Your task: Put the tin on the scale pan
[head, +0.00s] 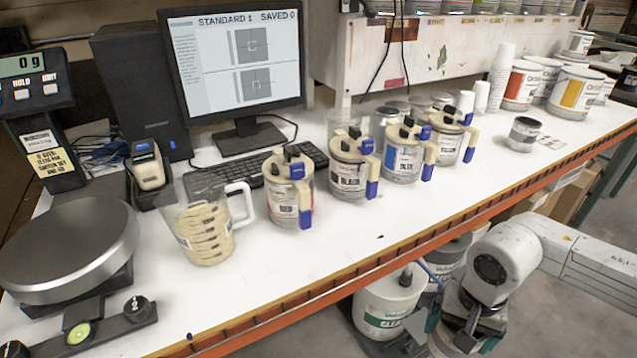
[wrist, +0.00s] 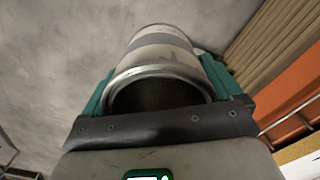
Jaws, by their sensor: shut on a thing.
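The tin (wrist: 160,48) is whitish with a grey band and a metal rim. It sits between the teal fingers of my gripper (wrist: 157,78), which is shut on it, in the wrist view. The scale pan (head: 70,245) is a round grey metal plate at the far left of the table. It is empty, and the scale display (head: 25,64) reads 0 g.
A clear jug (head: 207,235) stands right of the pan, then several lidded colorant cans (head: 290,190) in a row. A small grey-banded tin (head: 524,133) stands at the right. Large pails (head: 385,308) sit below the orange table edge (head: 400,262). A bar with knobs (head: 85,330) lies before the pan.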

